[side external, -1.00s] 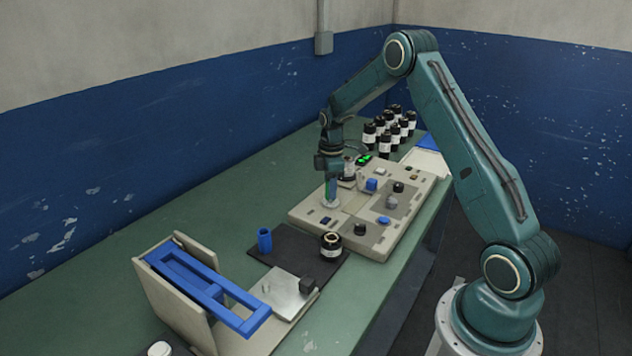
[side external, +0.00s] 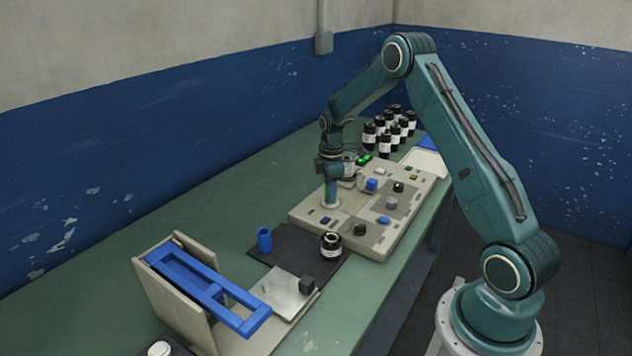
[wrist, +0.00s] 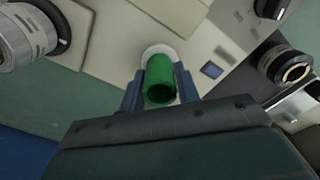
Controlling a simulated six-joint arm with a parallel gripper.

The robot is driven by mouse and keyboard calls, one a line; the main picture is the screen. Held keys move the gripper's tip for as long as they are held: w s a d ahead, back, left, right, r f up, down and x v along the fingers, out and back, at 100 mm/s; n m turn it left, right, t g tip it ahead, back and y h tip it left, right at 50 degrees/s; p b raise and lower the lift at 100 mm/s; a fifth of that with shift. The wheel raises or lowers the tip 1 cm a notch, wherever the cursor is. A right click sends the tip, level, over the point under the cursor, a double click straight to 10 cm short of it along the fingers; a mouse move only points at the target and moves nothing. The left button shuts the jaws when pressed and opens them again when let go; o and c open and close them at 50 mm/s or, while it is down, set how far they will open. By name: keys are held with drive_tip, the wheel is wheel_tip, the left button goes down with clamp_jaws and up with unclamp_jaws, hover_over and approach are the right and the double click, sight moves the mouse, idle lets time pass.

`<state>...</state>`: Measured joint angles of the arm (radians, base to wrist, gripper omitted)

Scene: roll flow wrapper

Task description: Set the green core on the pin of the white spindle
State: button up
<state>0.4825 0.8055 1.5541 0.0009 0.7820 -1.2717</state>
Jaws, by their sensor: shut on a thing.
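My gripper (wrist: 160,88) is shut on the green core (wrist: 160,76), one finger on each side. The core is a green tube with its dark open end toward the wrist camera. The white spindle (wrist: 154,49) shows as a pale round rim around the far end of the core. Its pin is hidden, so I cannot tell whether the core is around it or just above it. In the side view my gripper (side external: 331,192) points straight down at the left part of the beige panel, and the core is hard to make out there.
The beige panel (side external: 300,216) carries knobs and buttons, including a blue one (side external: 372,185). A black-and-white roll (side external: 331,245) and a blue cup (side external: 265,240) stand on a dark mat in front. Several dark bottles (side external: 397,130) stand behind. The green bench at left is clear.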

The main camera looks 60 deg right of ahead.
drive_tip(key=shift+f, duration=0.1)
idle(0.3)
drive_tip(key=o, duration=1.5)
drive_tip(key=shift+r, duration=4.05)
drive_tip(key=shift+r, duration=0.1)
